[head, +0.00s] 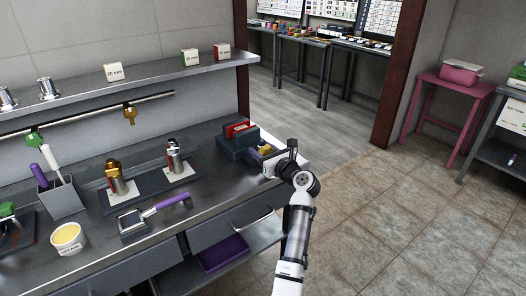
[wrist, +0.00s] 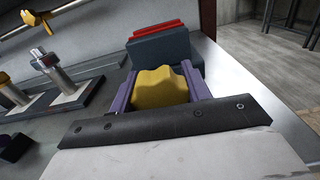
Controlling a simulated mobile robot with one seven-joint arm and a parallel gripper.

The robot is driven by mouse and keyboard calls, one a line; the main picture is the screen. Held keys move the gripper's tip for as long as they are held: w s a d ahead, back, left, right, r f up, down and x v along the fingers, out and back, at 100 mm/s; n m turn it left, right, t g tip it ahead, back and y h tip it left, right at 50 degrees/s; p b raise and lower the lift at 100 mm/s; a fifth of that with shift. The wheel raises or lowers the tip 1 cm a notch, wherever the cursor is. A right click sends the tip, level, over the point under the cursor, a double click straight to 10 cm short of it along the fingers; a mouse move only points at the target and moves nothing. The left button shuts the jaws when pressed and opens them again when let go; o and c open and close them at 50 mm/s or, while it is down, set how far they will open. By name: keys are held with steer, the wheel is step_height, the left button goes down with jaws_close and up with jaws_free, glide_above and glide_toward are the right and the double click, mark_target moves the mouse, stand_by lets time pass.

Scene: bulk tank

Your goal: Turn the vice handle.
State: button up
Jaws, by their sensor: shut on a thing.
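The vice (head: 236,139) is a dark blue-grey block with red jaw parts, at the right end of the metal bench. It also shows at the top of the wrist view (wrist: 161,50). Its handle (wrist: 160,88) is a yellow lobed knob on the near side of the vice, partly hidden in the head view (head: 264,150). My gripper (wrist: 158,92) has purple fingers on both sides of the yellow knob and is shut on it. In the head view my gripper (head: 262,157) reaches the vice from the right, with my white arm in front of the bench.
A shelf (head: 130,75) with labelled blocks runs above.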

steer(key=shift+f+n+b, duration=0.1)
steer(key=shift+n+b, duration=0.65)
steer(key=shift+n, duration=1.95)
steer(key=shift+s, duration=0.1)
steer(key=o, duration=1)
steer(key=shift+c, duration=0.2)
steer(key=shift+m+p, duration=0.55)
steer(key=shift+m, duration=0.55)
steer(key=m, duration=0.3)
steer(key=shift+p, duration=0.3)
steer(key=b+v, duration=0.2)
steer(key=v, duration=1.1)
steer(key=shift+s+d+m, duration=0.25)
steer(key=shift+d+m, duration=0.05)
steer(key=shift+m, duration=0.1)
